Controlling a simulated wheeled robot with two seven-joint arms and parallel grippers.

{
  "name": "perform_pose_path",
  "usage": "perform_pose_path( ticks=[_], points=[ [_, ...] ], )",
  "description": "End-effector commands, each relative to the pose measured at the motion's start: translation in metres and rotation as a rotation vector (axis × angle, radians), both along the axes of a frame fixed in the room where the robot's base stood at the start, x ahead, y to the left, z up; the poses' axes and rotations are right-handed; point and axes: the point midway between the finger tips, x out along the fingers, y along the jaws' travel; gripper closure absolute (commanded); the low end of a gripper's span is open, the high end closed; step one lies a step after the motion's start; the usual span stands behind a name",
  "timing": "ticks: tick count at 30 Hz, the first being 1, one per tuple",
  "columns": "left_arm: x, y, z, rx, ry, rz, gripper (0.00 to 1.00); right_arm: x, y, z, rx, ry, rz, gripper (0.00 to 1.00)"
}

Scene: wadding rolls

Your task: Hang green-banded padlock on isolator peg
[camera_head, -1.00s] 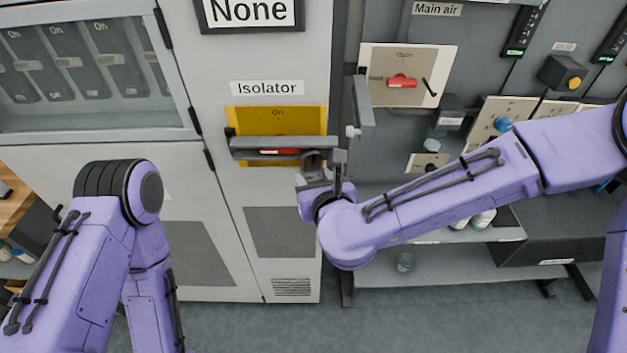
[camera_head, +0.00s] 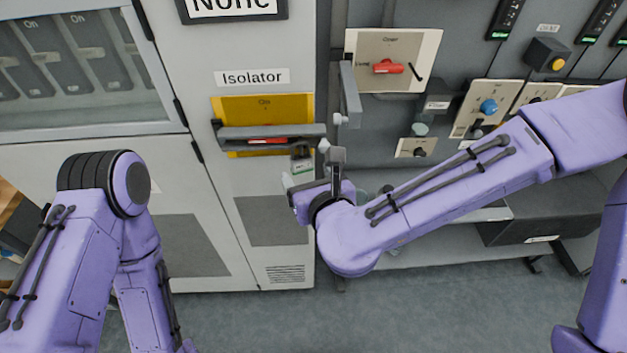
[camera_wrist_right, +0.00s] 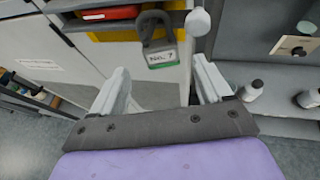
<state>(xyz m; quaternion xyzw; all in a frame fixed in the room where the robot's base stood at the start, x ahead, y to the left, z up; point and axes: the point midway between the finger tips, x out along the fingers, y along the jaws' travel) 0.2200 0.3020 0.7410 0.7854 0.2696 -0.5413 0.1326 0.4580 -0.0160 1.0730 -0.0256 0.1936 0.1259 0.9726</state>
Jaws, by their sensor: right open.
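The padlock (camera_head: 301,163) has a dark shackle, a grey body marked No. 7 and a green band. It hangs upright at the right end of the isolator's grey bar (camera_head: 262,134), below the yellow isolator plate (camera_head: 300,105). In the right wrist view the padlock (camera_wrist_right: 162,56) shows beside the bar's round pale end (camera_wrist_right: 197,22), its shackle up at the bar. My right gripper (camera_head: 314,173) is open and empty, just below and right of the padlock. In the wrist view its fingers (camera_wrist_right: 163,80) stand apart, clear of the padlock body. My left gripper is out of view.
A panel with a red handle (camera_head: 388,67) is right of the isolator, with a grey upright bar (camera_head: 350,95) close to my right gripper. Shelves with bottles (camera_wrist_right: 250,90) stand right of the gripper. The cabinet front below the isolator is clear.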

Motion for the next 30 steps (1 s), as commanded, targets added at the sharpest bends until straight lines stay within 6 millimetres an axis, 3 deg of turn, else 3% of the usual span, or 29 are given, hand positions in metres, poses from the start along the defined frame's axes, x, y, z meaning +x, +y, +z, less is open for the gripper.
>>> perform_pose_path(
  ticks=[3, 6, 12, 17, 26, 30],
  points=[
    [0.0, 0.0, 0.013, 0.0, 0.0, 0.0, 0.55, -0.033, -0.009, 0.019, -0.001, -0.001, 0.003, 0.22],
    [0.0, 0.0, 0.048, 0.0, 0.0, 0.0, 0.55, -0.038, -0.01, 0.029, -0.013, 0.004, -0.004, 0.22],
    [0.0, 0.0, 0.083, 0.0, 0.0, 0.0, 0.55, -0.049, -0.013, 0.029, -0.009, 0.002, -0.003, 0.22],
    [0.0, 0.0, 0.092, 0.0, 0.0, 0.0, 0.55, -0.054, -0.013, 0.026, -0.004, 0.0, -0.002, 0.22],
    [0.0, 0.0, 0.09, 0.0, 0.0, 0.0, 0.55, -0.054, -0.013, 0.023, -0.005, -0.002, 0.0, 0.22],
    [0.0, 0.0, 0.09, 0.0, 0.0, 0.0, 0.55, -0.056, -0.01, 0.022, -0.183, -0.042, 0.099, 0.22]
  ],
)
